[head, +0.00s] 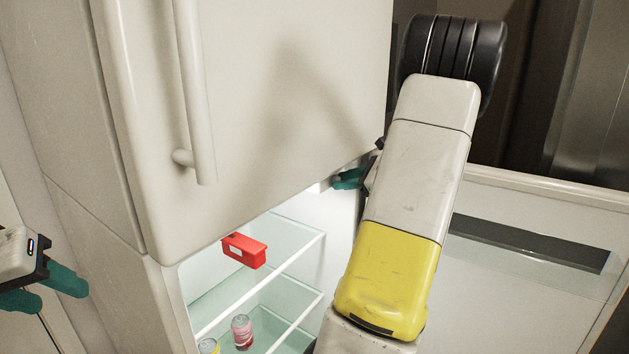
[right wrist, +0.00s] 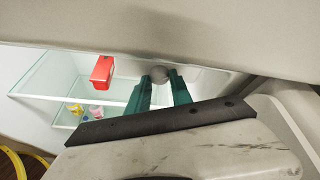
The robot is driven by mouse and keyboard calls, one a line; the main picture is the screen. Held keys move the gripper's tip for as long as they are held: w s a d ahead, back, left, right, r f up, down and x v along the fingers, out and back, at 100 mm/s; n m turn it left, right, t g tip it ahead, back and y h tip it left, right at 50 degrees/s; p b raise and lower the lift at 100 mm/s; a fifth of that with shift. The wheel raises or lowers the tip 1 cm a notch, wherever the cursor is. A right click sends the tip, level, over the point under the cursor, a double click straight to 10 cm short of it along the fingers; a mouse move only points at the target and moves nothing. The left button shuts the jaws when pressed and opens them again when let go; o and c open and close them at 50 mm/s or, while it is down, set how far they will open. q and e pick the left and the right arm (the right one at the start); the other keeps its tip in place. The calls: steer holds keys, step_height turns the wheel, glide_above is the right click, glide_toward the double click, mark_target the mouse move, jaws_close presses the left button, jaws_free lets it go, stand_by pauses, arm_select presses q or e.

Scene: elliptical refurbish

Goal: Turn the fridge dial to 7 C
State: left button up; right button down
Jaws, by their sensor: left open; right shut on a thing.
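The fridge dial (right wrist: 160,73) is a small round grey knob under the top edge of the lit fridge compartment, in the right wrist view. My right gripper (right wrist: 161,80) has its green fingers on either side of it and is shut on it. In the head view this gripper (head: 346,180) shows only in part, beside the lower corner of the upper door, and the dial is hidden. The dial's markings and setting cannot be read. My left gripper (head: 62,297) is open and empty at the left edge of the head view, outside the fridge.
The upper fridge door (head: 250,90) is shut and overhangs the open lower compartment. A red box (head: 244,251) sits on the top glass shelf (head: 285,245). The open lower door (head: 540,205) is at right.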

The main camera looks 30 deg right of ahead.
steer(key=n+t+h, duration=0.1)
steer(key=n, duration=0.1)
steer(key=n+t+h, duration=0.1)
steer(key=n, duration=0.2)
steer(key=n+t+h, duration=0.1)
steer(key=n+t, duration=0.1)
steer(key=n, duration=0.1)
steer(key=shift+s+a+f, duration=0.2)
steer(key=shift+a+f, duration=0.1)
steer(key=shift+f, duration=0.05)
stand_by(0.6)
steer(key=c, duration=1.4)
jaws_free()
steer(key=shift+c, duration=0.2)
steer(key=shift+h, duration=0.3)
steer(key=s+r, duration=0.1)
steer(key=s, duration=0.6)
steer(key=shift+s+d, duration=0.35)
